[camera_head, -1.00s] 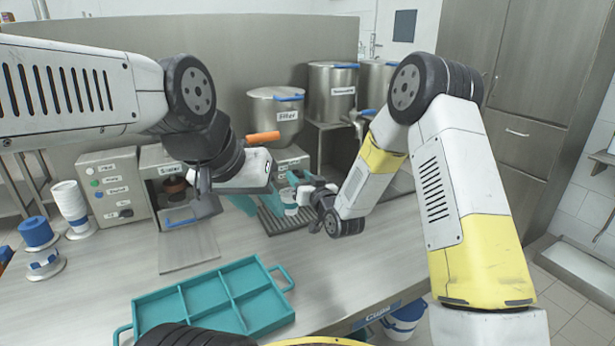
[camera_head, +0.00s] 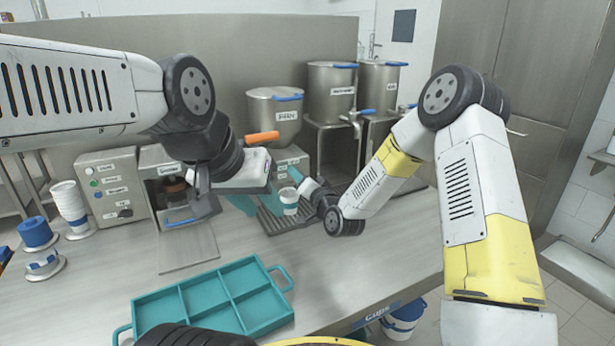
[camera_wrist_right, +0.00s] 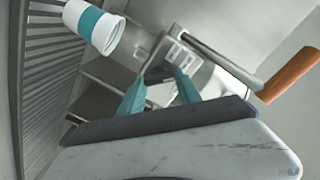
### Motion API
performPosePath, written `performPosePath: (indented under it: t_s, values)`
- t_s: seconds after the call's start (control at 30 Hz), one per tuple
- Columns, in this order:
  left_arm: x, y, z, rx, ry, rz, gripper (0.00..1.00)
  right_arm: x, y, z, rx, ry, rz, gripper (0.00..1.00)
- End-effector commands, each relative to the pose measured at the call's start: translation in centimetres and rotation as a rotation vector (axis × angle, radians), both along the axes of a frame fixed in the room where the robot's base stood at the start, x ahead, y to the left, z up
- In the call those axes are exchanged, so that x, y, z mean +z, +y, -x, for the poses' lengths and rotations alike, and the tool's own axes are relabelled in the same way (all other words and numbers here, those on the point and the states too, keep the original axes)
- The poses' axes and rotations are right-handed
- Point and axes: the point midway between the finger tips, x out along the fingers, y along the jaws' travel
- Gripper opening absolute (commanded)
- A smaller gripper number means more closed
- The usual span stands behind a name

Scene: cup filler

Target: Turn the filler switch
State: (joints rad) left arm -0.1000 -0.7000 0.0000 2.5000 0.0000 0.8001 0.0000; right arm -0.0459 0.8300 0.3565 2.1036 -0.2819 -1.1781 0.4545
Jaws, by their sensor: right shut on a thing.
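The filler (camera_head: 275,120) is a steel hopper above a grey body with a small label panel (camera_wrist_right: 176,50). My right gripper (camera_head: 292,178) reaches the front of that body. In the right wrist view its teal fingers (camera_wrist_right: 160,78) are shut on a small dark part at the panel, which seems to be the filler switch (camera_wrist_right: 157,74); the fingers mostly hide it. A white cup with a teal band (camera_head: 288,199) stands upright on the drip grate, below the right gripper; it also shows in the right wrist view (camera_wrist_right: 95,27). My left gripper (camera_head: 242,204) is beside the grate, its jaws unclear.
An orange handle (camera_head: 262,138) sticks out left of the hopper. A sealer (camera_head: 165,185) and grey control box (camera_head: 113,188) stand left, near stacked cups (camera_head: 70,205). An empty teal tray (camera_head: 212,298) lies in front. The table right of the grate is clear.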

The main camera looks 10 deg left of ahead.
Motion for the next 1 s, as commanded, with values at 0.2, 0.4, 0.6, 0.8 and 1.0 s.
performPosePath:
  t_s: [0.2,0.4,0.6,0.8,1.0]
  values:
    - [0.0,0.0,0.0,0.0,0.0,0.0,0.36,0.0,0.0,0.0,-0.001,0.006,-0.008,0.0]
    - [0.0,0.0,0.0,0.0,0.0,0.0,0.36,0.0,-0.1,0.0,-0.001,0.006,-0.007,0.0]
    - [0.0,0.0,0.0,0.0,0.0,0.0,0.36,0.0,0.0,0.0,-0.001,0.006,-0.007,0.62]
    - [0.0,0.0,0.0,0.0,0.0,0.0,0.36,0.0,0.0,0.0,-0.001,0.006,-0.007,0.62]
    - [0.0,0.0,0.0,0.0,0.0,0.0,0.36,-0.1,-0.8,1.1,-0.001,0.006,-0.007,0.62]
